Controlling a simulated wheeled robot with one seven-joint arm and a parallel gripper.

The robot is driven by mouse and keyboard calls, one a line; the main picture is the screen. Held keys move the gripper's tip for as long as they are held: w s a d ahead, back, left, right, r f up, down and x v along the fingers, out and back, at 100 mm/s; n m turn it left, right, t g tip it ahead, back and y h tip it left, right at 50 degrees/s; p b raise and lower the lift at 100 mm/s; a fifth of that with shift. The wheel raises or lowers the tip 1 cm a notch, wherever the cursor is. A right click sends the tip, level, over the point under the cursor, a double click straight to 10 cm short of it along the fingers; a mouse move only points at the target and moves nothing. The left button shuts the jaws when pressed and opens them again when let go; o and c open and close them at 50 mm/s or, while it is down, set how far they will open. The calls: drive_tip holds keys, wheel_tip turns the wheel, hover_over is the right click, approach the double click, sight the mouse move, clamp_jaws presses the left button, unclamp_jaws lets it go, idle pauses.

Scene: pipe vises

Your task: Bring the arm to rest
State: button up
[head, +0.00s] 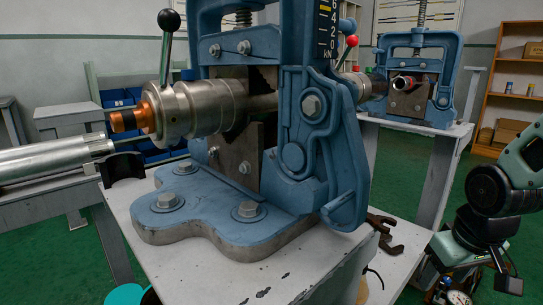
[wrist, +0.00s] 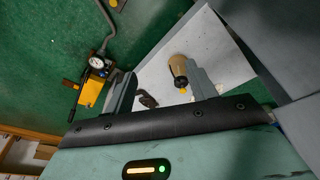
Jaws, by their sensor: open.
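My arm (head: 500,190) hangs at the right edge of the head view, bent downward. My gripper (wrist: 160,70) is open in the wrist view, its two grey fingers well apart with nothing held between them. Beyond the fingers, a tan cylinder (wrist: 178,66) and a dark brown metal piece (wrist: 147,99) show on a pale surface below. In the head view my gripper's fingers cannot be made out clearly. The arm is to the right of the near blue vise (head: 300,150), apart from it.
The near vise holds a steel fitting (head: 205,108) on a white bench (head: 215,280). A second blue vise (head: 420,80) stands behind. A yellow pump (wrist: 92,85) with a gauge is on the green floor. A wooden shelf (head: 506,75) stands back right.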

drive_tip(key=s+a+r+n+g, duration=0.1)
drive_tip(key=s+a+n, duration=0.3)
drive_tip(key=s+a, duration=0.45)
drive_tip(key=s+a+r+n+g, duration=0.25)
drive_tip(key=s+a, duration=0.35)
drive_tip(key=a, duration=0.5)
wheel_tip(320, 180, up, 35)
drive_tip(key=p, duration=3.5)
drive_tip(key=shift+w+d+f+t+y, duration=0.15)
drive_tip(key=shift+w+f+t+y, duration=0.05)
drive_tip(key=shift+t+y, duration=0.25)
